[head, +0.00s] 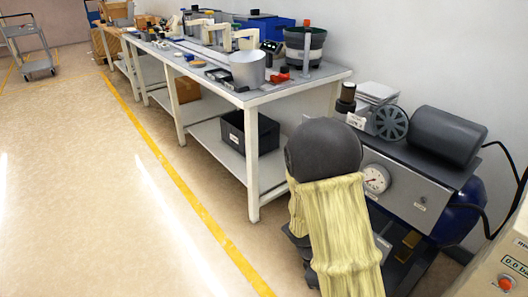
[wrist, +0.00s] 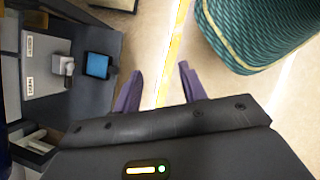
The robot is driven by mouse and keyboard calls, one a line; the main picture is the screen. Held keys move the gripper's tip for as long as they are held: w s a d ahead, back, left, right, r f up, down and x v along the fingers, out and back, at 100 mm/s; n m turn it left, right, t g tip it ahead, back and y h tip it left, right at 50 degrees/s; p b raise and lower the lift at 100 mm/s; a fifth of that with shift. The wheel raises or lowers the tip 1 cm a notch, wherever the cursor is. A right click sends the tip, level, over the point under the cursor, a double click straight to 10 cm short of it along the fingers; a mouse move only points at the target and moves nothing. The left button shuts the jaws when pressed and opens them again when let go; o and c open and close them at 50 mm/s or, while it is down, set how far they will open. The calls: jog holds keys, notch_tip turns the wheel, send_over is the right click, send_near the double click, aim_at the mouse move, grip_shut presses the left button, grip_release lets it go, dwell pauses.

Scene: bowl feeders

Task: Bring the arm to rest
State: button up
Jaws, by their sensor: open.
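My gripper (wrist: 160,68) shows in the wrist view with its two purple fingers spread apart. Nothing is between the fingers; the floor with a yellow line shows through the gap. In the head view my arm, with a dark round joint and a pale yellow cover, is bent low at the lower middle, in front of the compressor unit. The gripper itself cannot be made out clearly there.
A long white workbench (head: 222,92) with bins and tools runs along the wall. The compressor (head: 447,135) stands right of my arm. A cart (head: 32,47) is far left. A teal ribbed object (wrist: 262,35) is near the gripper. Floor at left is clear.

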jog(key=s+a+r+m+t+y+p, duration=0.1)
jog(key=r+m+p, duration=0.5)
jog(key=r+p, duration=1.2)
jog(key=s+a+r+m+t+y+p, duration=0.1)
jog(key=r+m+t+y+p, duration=0.3)
jog(key=r+p, duration=1.5)
notch_tip(320, 180, up, 14)
jog(key=s+m, duration=0.1)
jog(key=m, duration=0.1)
jog(key=shift+a+m+p, duration=0.3)
jog(key=shift+f, duration=0.1)
jog(key=shift+c, duration=0.6)
jog(key=shift+d, duration=0.1)
